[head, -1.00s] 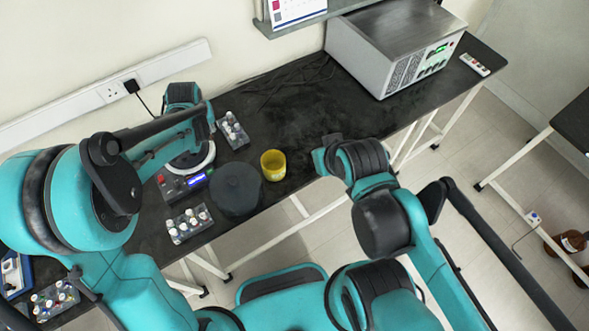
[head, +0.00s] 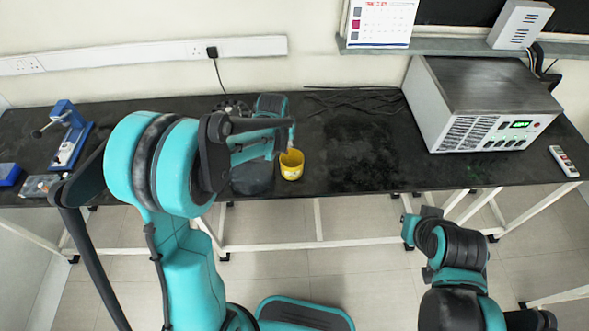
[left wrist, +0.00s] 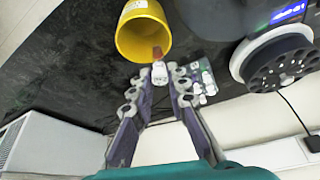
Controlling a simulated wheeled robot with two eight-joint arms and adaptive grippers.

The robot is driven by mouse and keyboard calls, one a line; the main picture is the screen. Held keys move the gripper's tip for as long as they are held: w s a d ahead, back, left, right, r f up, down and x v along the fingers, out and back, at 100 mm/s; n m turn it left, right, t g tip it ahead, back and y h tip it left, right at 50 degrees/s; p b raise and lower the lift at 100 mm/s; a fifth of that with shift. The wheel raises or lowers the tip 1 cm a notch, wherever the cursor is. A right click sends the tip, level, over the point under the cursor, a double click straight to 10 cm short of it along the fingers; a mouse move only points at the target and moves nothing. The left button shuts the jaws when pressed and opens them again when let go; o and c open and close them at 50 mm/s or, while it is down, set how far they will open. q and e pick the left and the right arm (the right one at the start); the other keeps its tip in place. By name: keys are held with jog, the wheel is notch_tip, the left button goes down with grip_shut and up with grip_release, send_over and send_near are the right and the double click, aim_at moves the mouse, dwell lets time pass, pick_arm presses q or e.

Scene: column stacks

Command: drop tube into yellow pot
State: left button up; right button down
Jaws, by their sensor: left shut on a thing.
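The yellow pot (head: 291,170) stands upright on the black bench, its mouth open upward. It also shows at the top of the left wrist view (left wrist: 138,35). My left gripper (left wrist: 158,80) is shut on a small tube (left wrist: 160,73) with a white body and a reddish-brown end. In that view, the reddish end overlaps the pot's rim; the exact height above it cannot be told. In the head view, my left gripper (head: 290,135) is just above and behind the pot, partly hidden by my arm. My right gripper (head: 408,230) is low at the right, its fingers unclear.
The left wrist view shows a tube rack (left wrist: 205,88) and a round black-rotor device (left wrist: 280,65). A grey box instrument (head: 485,105) stands at the right. The bench between pot and instrument is mostly clear.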

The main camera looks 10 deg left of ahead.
aim_at(286, 150)
pick_arm(q)
notch_tip(286, 150, down, 4)
jog(key=b, duration=0.2)
jog(key=shift+f+b, duration=0.2)
jog(key=shift+b, duration=0.15)
jog(key=o, duration=0.8)
jog(key=shift+c, duration=0.2)
jog(key=shift+r, duration=0.15)
jog(key=v, duration=1.2)
jog(key=shift+s, duration=0.15)
